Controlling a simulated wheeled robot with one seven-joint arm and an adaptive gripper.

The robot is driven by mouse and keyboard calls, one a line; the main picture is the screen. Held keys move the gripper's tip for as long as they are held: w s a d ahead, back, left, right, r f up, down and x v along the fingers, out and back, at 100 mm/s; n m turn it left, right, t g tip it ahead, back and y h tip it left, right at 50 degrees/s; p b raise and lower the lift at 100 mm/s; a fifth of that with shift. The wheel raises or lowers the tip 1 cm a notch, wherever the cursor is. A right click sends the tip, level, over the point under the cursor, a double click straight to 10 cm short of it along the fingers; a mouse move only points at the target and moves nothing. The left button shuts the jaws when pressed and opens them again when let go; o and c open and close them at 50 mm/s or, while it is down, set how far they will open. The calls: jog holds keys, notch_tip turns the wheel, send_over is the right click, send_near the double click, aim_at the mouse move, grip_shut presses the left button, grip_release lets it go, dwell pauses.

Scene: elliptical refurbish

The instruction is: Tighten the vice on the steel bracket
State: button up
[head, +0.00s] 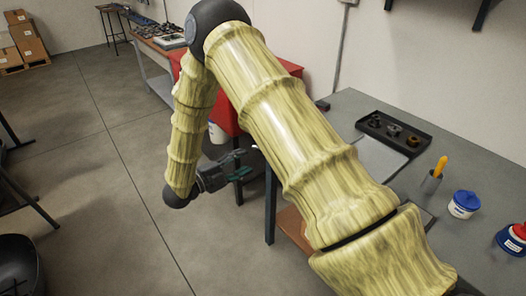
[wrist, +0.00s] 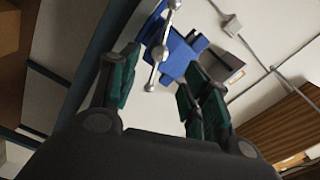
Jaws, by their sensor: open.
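My gripper (head: 243,165) is low beside the bench in the head view, with its fingers apart. In the wrist view my gripper (wrist: 163,75) is open and empty, with green pads on both fingers. A blue vice (wrist: 180,55) shows beyond the fingertips, with a silver handle bar (wrist: 160,52) with ball ends crossing in front of it. The bar appears between the fingers in the picture; no contact is visible. A grey block-like piece (wrist: 228,68) is right of the vice, partly behind a finger; I cannot tell whether it is the steel bracket. The head view shows no vice.
A red cabinet (head: 225,105) stands behind my arm. The floor at left is mostly open.

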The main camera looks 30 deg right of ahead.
jog(key=d+p, duration=0.2)
jog(key=d, duration=0.7)
jog(key=shift+w+d+p, duration=0.25)
jog(key=shift+w+p, duration=0.05)
jog(key=shift+w, duration=0.05)
grip_shut()
